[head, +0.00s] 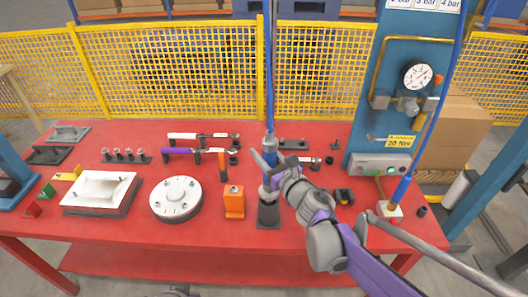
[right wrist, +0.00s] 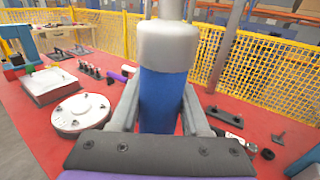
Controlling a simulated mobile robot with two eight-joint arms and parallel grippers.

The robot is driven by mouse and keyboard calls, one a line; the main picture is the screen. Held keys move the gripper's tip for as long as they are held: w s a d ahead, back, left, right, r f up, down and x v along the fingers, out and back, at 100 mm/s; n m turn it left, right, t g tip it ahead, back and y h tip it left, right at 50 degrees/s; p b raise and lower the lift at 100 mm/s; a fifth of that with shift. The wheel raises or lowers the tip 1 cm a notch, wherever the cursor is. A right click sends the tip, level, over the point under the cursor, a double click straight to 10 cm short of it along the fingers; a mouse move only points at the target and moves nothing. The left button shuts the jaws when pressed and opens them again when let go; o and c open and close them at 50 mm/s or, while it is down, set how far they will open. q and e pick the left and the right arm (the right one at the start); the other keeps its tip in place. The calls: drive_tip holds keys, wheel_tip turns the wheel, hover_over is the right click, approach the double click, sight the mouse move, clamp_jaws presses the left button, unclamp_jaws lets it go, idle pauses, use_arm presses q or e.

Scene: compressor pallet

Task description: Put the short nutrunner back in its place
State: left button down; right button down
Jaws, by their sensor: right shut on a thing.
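The short nutrunner (head: 270,147) is an upright tool with a blue body, hanging in line with a blue hose that comes from above. My right gripper (head: 273,168) is shut on it. In the right wrist view its blue body (right wrist: 158,100) stands between my two fingers, under a pale grey collar. Below the gripper in the head view, a dark upright holder (head: 268,214) stands on the table, with a grey part at its top. My gripper hides where the tool ends, so I cannot tell whether it touches the holder. My left gripper is not in view.
The red table (head: 130,232) carries an orange block (head: 234,201), a round white flange (head: 176,198) and a white square cover (head: 99,189). Longer tools (head: 190,150) lie behind. A blue panel with a gauge (head: 417,76) stands at right. A yellow fence (head: 170,62) runs behind.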

drive_tip(key=shift+f+b, duration=0.95)
drive_tip(key=shift+f, duration=0.6)
drive_tip(key=shift+c, duration=1.5)
unclamp_jaws()
drive_tip(key=shift+f, duration=0.1)
drive_tip(key=shift+s+d, duration=0.1)
drive_tip(key=v, duration=1)
drive_tip(key=shift+s, duration=0.25)
drive_tip(key=shift+d, duration=0.2)
